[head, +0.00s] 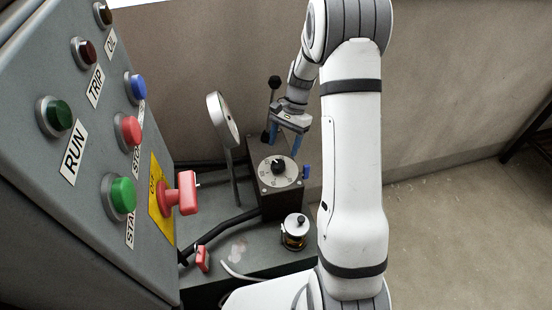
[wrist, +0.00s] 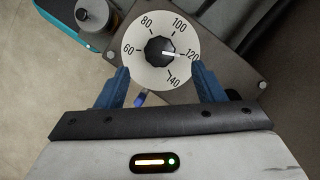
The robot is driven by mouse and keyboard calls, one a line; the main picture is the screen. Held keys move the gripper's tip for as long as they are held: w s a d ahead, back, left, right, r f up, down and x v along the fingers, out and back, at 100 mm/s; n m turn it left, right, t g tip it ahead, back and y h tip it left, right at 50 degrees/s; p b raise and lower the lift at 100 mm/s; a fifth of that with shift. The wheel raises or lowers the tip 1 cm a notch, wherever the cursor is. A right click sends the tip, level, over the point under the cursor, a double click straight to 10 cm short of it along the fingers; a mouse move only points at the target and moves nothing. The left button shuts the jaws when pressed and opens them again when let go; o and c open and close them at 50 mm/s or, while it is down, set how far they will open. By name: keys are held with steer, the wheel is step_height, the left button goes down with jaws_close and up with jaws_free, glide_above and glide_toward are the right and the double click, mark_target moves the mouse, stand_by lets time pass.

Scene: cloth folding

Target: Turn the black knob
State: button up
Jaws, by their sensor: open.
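The black knob (wrist: 160,52) sits at the centre of a round white dial marked from 60 to 140. Its white pointer line aims at about 120 in the wrist view. In the head view the black knob (head: 278,165) is on top of a dark box (head: 268,196). My gripper (wrist: 160,82) is open, with its two blue fingers apart. In the wrist view the fingertips lie to either side of the dial's lower part, with the knob beyond and between them. In the head view my gripper (head: 284,146) is behind and above the box. I see no contact with the knob.
A grey panel (head: 95,150) with several lamps and buttons and a red switch handle (head: 185,193) stands at the left. A round gauge (head: 222,119) on a post is left of the box. A small silver-topped jar (head: 295,230) stands in front of it.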

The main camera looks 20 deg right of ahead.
mark_target(278, 163)
steer(key=x, duration=0.6)
steer(key=shift+f, duration=0.2)
steer(key=shift+s, duration=0.1)
steer(key=c, duration=1)
steer(key=shift+o, duration=0.2)
steer(key=shift+n, duration=0.5)
steer(key=o, duration=1)
steer(key=shift+c, duration=0.2)
steer(key=shift+r, duration=0.15)
steer(key=v, duration=0.7)
steer(key=shift+w+r, duration=0.2)
steer(key=shift+r, duration=0.1)
